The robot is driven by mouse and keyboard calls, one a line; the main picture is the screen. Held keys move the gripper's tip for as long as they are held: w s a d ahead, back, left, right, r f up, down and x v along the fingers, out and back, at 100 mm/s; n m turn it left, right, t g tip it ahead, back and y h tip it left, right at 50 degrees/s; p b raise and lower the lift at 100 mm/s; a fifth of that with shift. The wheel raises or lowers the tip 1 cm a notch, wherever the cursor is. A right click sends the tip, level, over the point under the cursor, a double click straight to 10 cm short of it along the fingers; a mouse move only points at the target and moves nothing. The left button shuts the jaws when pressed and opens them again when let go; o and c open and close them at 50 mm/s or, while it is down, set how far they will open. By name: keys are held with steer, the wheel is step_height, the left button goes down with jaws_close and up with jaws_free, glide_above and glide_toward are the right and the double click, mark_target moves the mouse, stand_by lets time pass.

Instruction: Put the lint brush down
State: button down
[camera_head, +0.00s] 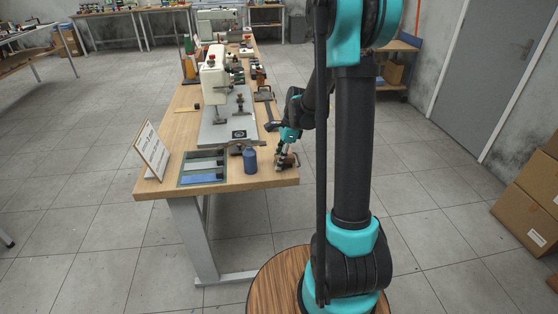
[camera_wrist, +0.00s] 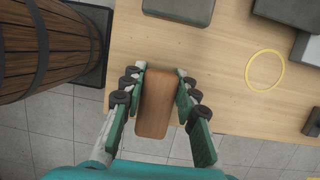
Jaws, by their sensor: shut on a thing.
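The lint brush (camera_wrist: 155,104) shows its plain brown wooden back in the wrist view. It sits between the two fingers of my gripper (camera_wrist: 163,88), which is shut on it. In the head view my gripper (camera_head: 284,152) is at the near right corner of the wooden workbench (camera_head: 263,181), and the brush (camera_head: 291,162) shows small and brownish at its tips. In the wrist view the brush overlaps the bench's edge. I cannot tell whether it touches the top. Its underside is hidden.
A dark blue bottle (camera_head: 250,161) stands just left of my gripper, beside a divided tray (camera_head: 204,182) and a tilted sign (camera_head: 152,150). A white sewing machine (camera_head: 213,78) stands farther back. A yellow ring (camera_wrist: 265,88) lies on bare bench right of the brush.

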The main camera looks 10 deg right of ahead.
mark_target(288, 156)
steer(key=shift+f, duration=0.1)
steer(key=c, duration=1.1)
jaws_free()
steer(key=shift+c, duration=0.2)
steer(key=v, duration=1.2)
steer(key=s+d+f+n+t+h, duration=0.1)
steer(key=s+f+n+t, duration=0.1)
steer(key=s+f+n, duration=0.3)
steer(key=s+d+f+n+t+h, duration=0.2)
steer(key=s+f+n, duration=0.3)
steer(key=s+n, duration=0.8)
steer(key=s, duration=0.4)
steer(key=shift+s+t, duration=0.25)
steer(key=shift+t, duration=0.05)
